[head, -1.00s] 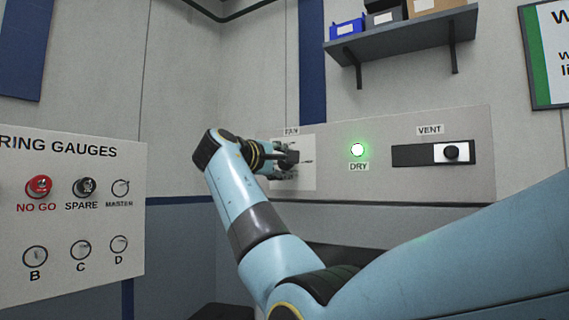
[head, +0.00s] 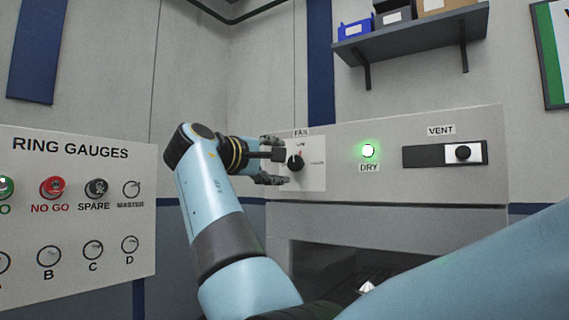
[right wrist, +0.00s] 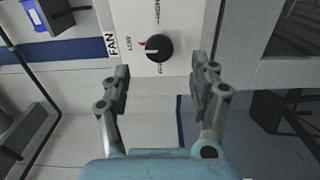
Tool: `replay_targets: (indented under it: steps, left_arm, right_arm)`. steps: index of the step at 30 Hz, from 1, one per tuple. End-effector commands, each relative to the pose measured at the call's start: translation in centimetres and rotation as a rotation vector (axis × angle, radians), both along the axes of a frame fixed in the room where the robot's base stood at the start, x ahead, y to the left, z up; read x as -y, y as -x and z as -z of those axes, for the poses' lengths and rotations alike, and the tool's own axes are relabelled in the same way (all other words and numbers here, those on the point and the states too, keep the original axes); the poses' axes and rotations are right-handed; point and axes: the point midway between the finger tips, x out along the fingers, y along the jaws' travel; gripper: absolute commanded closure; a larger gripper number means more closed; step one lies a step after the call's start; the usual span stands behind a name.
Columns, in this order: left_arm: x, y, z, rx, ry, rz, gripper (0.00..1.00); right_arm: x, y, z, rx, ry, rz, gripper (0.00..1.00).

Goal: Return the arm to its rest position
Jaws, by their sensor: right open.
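My right arm reaches up through the middle of the head view. Its gripper (head: 274,161) is open and empty, just left of the black fan knob (head: 296,162) on its white plate. In the right wrist view the two fingers of the right gripper (right wrist: 160,92) stand wide apart. The fan knob (right wrist: 159,47) lies ahead of the fingertips, with a visible gap, and a red mark shows beside it. My left gripper is not in view.
The panel (head: 380,130) also carries a green-lit DRY lamp (head: 368,150) and a VENT slider (head: 463,152). A shelf (head: 420,32) with bins hangs above. A ring gauges board (head: 75,215) stands at the left. A dark opening lies below the panel.

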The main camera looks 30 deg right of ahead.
Motion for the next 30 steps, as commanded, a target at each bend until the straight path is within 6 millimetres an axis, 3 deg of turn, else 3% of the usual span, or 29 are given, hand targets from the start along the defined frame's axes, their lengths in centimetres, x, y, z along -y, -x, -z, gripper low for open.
replay_targets:
  steps: [15, 17, 19, 20, 23, 30]
  left_arm:
    - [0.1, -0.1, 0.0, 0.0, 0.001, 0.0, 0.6]
    - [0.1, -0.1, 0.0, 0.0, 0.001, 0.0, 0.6]
    - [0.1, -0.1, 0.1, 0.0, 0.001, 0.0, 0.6]
    - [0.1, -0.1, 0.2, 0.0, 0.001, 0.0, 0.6]
    - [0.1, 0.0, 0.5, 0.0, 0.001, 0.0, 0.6]
    - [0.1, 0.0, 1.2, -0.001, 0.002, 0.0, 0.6]
  right_arm:
    - [-0.2, 0.1, 0.0, -0.001, 0.0, 0.0, 0.39]
    - [-0.2, 0.1, 0.5, -0.008, 0.0, 0.0, 0.39]
    - [-0.2, 0.1, 2.2, -0.034, 0.001, 0.001, 0.39]
    - [0.0, 0.1, 3.3, -0.053, 0.003, 0.003, 0.39]
    - [0.7, 0.6, 9.3, -0.15, 0.015, 0.015, 0.39]
    - [2.0, 2.6, 29.2, -0.471, -0.013, -0.053, 0.39]
